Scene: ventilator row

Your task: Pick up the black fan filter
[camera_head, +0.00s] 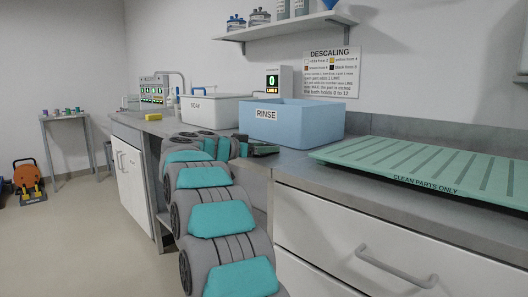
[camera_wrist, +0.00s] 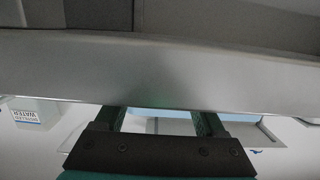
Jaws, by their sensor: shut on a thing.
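My gripper (camera_head: 262,148) is at the countertop in front of the blue RINSE tub, at the end of my grey and teal arm. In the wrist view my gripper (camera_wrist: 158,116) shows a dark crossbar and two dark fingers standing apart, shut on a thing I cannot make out. A grey band crosses the wrist view close by and hides the fingertips. I cannot make out the black fan filter clearly in either view; my arm and that band hide part of the scene.
The blue RINSE tub (camera_head: 285,128) stands just behind my gripper, with the white SOAK tub (camera_head: 205,112) left of it. A green CLEAN PARTS ONLY mat (camera_head: 425,168) lies to the right. Drawers (camera_head: 370,235) front the counter. A DESCALING sign (camera_head: 331,72) hangs on the wall.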

